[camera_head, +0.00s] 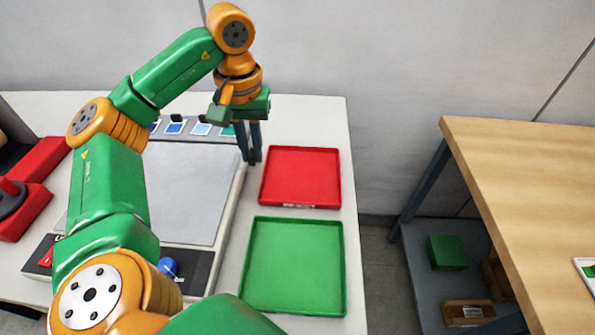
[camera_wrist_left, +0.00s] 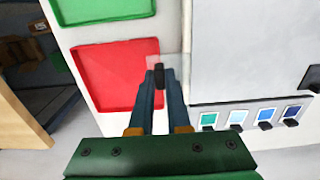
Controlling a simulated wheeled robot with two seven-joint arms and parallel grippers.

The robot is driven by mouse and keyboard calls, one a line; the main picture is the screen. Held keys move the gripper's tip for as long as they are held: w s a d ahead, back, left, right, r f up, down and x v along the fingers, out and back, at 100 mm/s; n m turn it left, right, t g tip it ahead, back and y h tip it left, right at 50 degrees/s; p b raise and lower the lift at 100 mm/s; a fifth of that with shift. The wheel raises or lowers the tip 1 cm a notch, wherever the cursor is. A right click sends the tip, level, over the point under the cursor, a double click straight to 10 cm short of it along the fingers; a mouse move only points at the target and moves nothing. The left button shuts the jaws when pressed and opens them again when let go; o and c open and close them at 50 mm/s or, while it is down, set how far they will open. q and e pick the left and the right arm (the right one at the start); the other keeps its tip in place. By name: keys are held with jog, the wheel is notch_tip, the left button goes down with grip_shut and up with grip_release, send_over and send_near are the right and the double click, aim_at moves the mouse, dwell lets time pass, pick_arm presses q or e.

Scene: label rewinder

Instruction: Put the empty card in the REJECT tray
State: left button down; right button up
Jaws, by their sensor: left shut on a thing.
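My left gripper (camera_head: 252,160) is at the left edge of the red tray (camera_head: 300,176) in the head view, pointing down. In the left wrist view its fingers (camera_wrist_left: 160,82) are shut on a pale, see-through card (camera_wrist_left: 180,64) with a dark piece between the fingertips. The card overlaps the edge of the red tray (camera_wrist_left: 112,78) in that view; its height above the tray is unclear. It cannot be made out in the head view. The red tray looks empty, and the writing on its front rim is too small to read. My right gripper is not in view.
An empty green tray (camera_head: 293,266) lies in front of the red one. A machine with a grey top plate (camera_head: 190,195), a blue knob (camera_head: 168,267) and several coloured tiles (camera_head: 202,129) stands left of the trays. A wooden table (camera_head: 530,190) is at the right, across a gap.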

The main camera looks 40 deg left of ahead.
pick_arm(q)
jog(key=b, duration=0.2)
send_over(293, 186)
jog(key=f, duration=0.6)
jog(key=shift+s+a+f, duration=0.15)
jog(key=shift+a+f, duration=0.05)
jog(key=f, duration=0.3)
jog(key=shift+w+d+f, duration=0.2)
jog(key=shift+f, duration=0.35)
jog(key=c, duration=0.9)
grip_release()
jog(key=shift+r, duration=0.1)
notch_tip(293, 186, up, 12)
jog(key=p, duration=0.3)
jog(key=shift+r+p, duration=0.15)
jog(key=shift+p, duration=0.15)
